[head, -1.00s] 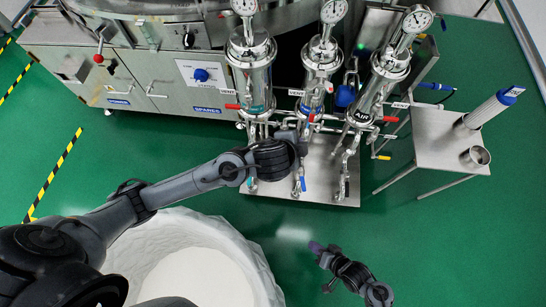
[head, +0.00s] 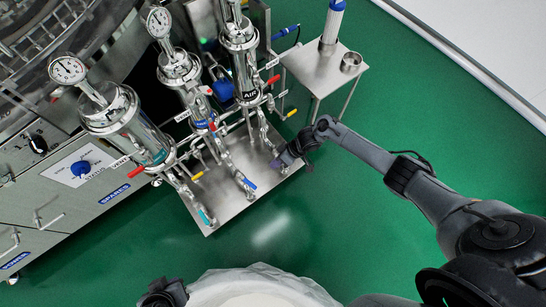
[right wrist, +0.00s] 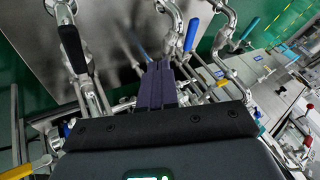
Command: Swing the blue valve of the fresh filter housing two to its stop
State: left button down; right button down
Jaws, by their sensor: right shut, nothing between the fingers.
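The filter housings stand in a row, and the middle one (head: 180,72) has a small blue valve handle (head: 249,184) low on its piping, above the metal base plate. That blue handle also shows in the right wrist view (right wrist: 191,34), just right of and beyond the fingertips, with a gap between. My right gripper (head: 279,163) is shut and empty, to the right of the blue handle, by the right housing's lower piping. Its purple fingers (right wrist: 159,66) point toward the pipes. My left gripper (head: 162,293) is at the bottom edge, partly cut off; its fingers are unclear.
A teal handle (head: 205,217) is on the left pipe, and a black handle (right wrist: 72,48) is left of my fingers. A steel side table (head: 325,72) holds a cylinder and a cup. A white tub (head: 262,282) is at the bottom. Green floor is clear between.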

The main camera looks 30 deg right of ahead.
aim_at(247, 182)
jog(key=a+f+b, duration=0.6)
jog(key=a, duration=0.2)
jog(key=shift+w+a+f+b, duration=0.2)
jog(key=shift+f+b, duration=0.1)
jog(key=shift+b, duration=0.1)
jog(key=shift+r, duration=0.1)
